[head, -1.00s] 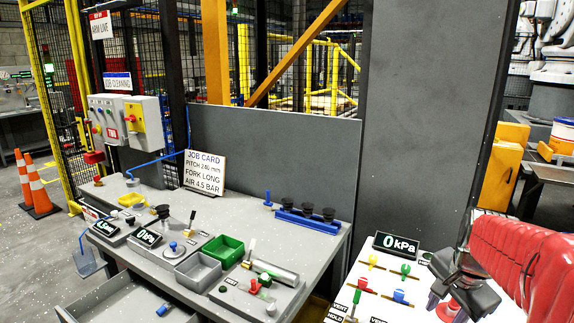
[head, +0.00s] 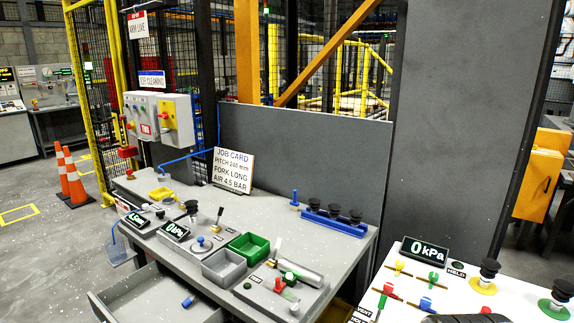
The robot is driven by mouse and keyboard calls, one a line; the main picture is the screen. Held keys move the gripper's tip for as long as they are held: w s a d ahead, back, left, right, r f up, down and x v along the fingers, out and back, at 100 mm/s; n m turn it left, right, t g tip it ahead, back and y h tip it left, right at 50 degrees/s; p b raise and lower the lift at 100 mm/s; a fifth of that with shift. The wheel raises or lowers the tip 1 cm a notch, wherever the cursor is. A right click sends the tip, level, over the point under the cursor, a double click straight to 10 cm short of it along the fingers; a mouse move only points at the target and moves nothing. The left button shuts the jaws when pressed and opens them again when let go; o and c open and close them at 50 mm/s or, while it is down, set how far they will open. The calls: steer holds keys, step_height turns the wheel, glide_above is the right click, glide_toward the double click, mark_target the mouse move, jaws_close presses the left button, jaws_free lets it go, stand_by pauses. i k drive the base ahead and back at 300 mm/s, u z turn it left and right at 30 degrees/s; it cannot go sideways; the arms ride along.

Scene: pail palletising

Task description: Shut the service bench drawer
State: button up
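The service bench (head: 345,243) is grey and stands in the middle of the head view. Its drawer (head: 112,303) is pulled out at the front left, below the bench top, with its open inside showing. A small blue item (head: 188,301) lies in the drawer. The drawer's front lower part is cut off by the picture's bottom edge. The fingers of my gripper do not show; only a dark rounded shape at the bottom right edge may be part of my arm.
The bench top carries a green bin (head: 248,247), a grey bin (head: 224,266), gauges and a job card (head: 232,170). A white panel (head: 403,262) with coloured valves stands at the right. Orange cones (head: 75,180) stand at the left. The floor left of the drawer is clear.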

mark_target(153, 293)
steer(key=u, duration=2.4)
steer(key=i, duration=1.05)
